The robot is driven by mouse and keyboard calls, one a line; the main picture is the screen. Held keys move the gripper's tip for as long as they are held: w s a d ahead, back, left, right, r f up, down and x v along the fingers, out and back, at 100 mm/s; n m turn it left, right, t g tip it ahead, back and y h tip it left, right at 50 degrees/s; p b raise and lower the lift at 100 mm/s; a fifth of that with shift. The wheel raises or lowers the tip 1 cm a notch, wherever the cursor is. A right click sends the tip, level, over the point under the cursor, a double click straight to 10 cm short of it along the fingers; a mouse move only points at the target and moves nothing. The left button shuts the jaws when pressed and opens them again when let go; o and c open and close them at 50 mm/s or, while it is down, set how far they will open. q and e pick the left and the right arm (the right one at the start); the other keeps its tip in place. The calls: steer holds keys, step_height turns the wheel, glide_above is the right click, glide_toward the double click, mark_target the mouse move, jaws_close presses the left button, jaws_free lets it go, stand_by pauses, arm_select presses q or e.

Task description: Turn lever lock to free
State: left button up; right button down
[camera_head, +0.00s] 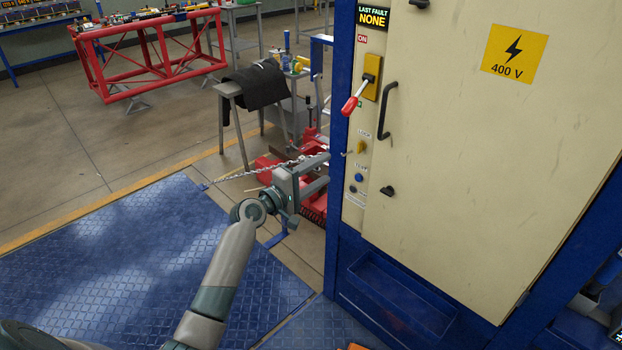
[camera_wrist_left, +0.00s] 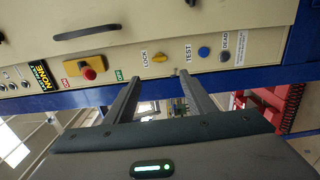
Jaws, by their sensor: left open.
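The lever lock is a small yellow knob (camera_head: 361,146) under the LOCK label on the cabinet's narrow control strip; it also shows in the left wrist view as a yellow knob (camera_wrist_left: 159,57), above the gap between my fingers. Its exact turn is too small to read. The switch lever, with a red handle (camera_head: 352,104) on a yellow plate (camera_head: 371,76), slants down toward the OFF label in the head view. My left gripper (camera_head: 325,170) is open and empty, left of the strip and slightly below the knob, apparently apart from it; its fingers (camera_wrist_left: 158,82) point at the panel.
A blue button (camera_head: 358,177) and a dark button (camera_head: 353,189) sit below the lock. A black door handle (camera_head: 387,111) sticks out right of the strip. The blue cabinet frame (camera_head: 344,230) stands beside my gripper. Red equipment and a chain lie behind it.

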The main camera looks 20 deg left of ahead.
arm_select(q)
steer(key=v, duration=0.3)
steer(key=shift+s+a, duration=0.1)
steer(key=shift+s, duration=0.15)
arm_select(e)
steer(key=shift+w+a+r, duration=0.25)
steer(key=shift+w+a, duration=0.05)
steer(key=shift+w, duration=0.15)
steer(key=shift+w+a+r, duration=0.2)
steer(key=shift+w+a, duration=0.05)
steer(key=shift+w, duration=0.15)
steer(key=shift+s, duration=0.1)
arm_select(q)
steer(key=shift+f, duration=0.1)
